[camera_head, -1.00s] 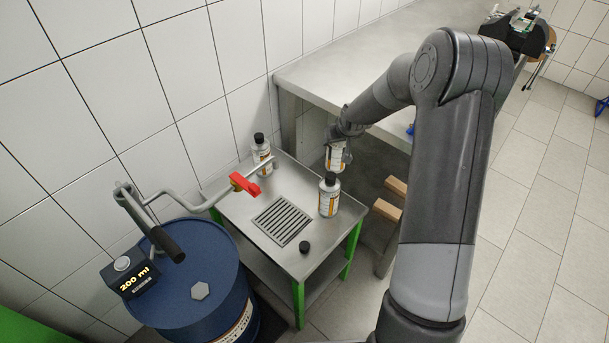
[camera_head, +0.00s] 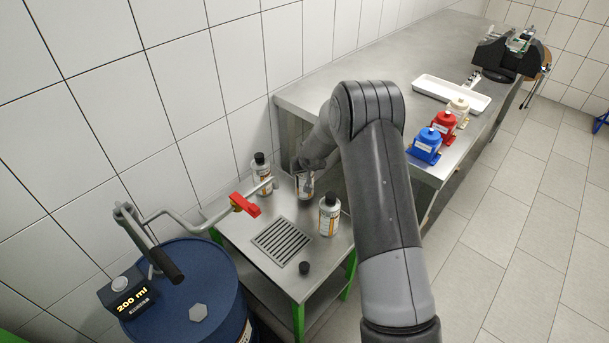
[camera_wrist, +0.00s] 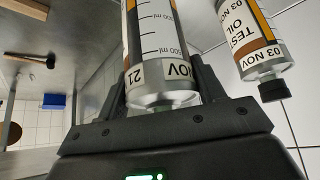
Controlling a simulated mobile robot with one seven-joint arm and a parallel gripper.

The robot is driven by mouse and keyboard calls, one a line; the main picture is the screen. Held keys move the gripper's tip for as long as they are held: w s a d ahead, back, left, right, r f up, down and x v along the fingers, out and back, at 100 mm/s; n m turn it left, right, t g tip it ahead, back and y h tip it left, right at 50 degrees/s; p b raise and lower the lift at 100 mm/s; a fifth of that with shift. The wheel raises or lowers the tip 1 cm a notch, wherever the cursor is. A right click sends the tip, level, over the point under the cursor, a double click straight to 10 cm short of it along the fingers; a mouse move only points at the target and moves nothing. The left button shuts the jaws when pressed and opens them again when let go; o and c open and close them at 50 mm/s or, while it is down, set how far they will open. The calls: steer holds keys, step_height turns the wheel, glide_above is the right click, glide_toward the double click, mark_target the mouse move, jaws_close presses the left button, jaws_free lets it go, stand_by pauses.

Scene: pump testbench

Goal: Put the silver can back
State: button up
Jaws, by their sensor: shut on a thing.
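I cannot tell whether the can touches the tabletop. One capped bottle (camera_head: 262,175) stands at the back left and another (camera_head: 329,217) at the right. One labelled bottle (camera_wrist: 245,35) shows beside the held can in the wrist view.
A loose black cap (camera_head: 304,268) lies near the drain grate (camera_head: 283,242). A long bench (camera_head: 355,75) with a white tray (camera_head: 450,94) and coloured containers stands behind.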

steer(key=shift+f, duration=1.25)
steer(key=shift+f, duration=0.1)
steer(key=o, duration=1.6)
